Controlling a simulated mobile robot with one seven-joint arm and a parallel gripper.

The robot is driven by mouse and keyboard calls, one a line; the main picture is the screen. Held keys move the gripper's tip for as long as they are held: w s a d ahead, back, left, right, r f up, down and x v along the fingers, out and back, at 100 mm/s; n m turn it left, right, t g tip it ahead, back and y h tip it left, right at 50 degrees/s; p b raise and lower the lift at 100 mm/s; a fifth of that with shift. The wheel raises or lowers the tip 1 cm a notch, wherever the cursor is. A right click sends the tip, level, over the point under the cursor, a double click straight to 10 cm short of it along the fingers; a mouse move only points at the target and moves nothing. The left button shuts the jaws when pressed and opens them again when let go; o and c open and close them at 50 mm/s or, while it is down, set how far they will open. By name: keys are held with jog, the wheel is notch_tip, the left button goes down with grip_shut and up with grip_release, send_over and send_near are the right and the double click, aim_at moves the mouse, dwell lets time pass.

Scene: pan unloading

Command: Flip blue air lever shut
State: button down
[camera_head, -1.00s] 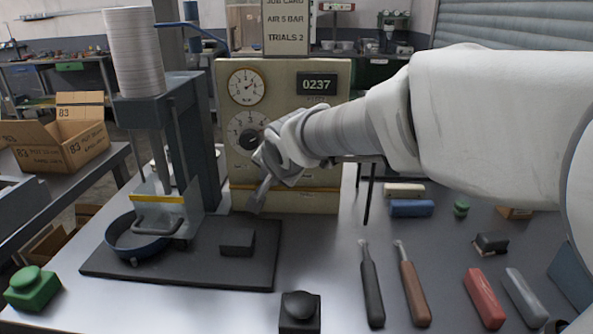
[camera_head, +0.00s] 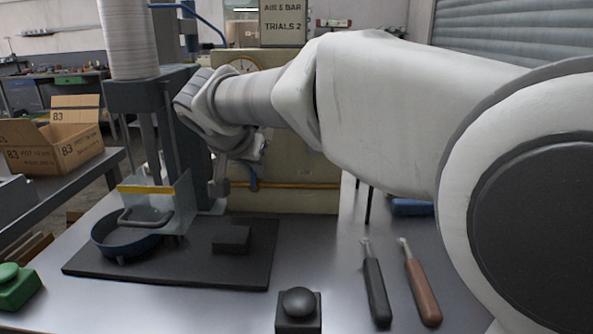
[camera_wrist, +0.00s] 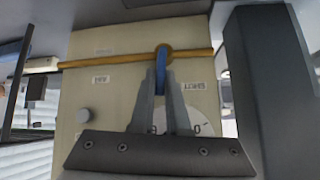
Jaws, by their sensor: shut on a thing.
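The blue air lever (camera_wrist: 161,75) sits on a round brass valve on the orange-yellow pipe (camera_wrist: 110,60) that crosses the cream tester box (camera_wrist: 95,85). In the wrist view the lever stands across the pipe, between the two fingers of my gripper (camera_wrist: 161,95). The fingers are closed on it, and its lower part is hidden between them. In the head view the lever (camera_head: 253,179) shows as a small blue piece at the low front of the box. My arm covers most of the gauges there.
The press (camera_head: 150,95) with its clear guard stands just left of my gripper. A blue pan (camera_head: 112,238) and a dark block (camera_head: 231,238) are on the black mat (camera_head: 200,274). Two handled tools (camera_head: 375,290) lie right of a black button (camera_head: 298,302).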

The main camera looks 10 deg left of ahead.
jog(key=shift+a+h, duration=0.25)
jog(key=shift+h, duration=0.15)
dwell(0.3)
jog(key=c, duration=0.9)
grip_release()
jog(key=p+v, duration=0.4)
jog(key=v, duration=1.3)
jog(key=shift+s+a+r, duration=0.1)
jog(key=shift+s+a, duration=0.05)
jog(key=shift+s, duration=0.05)
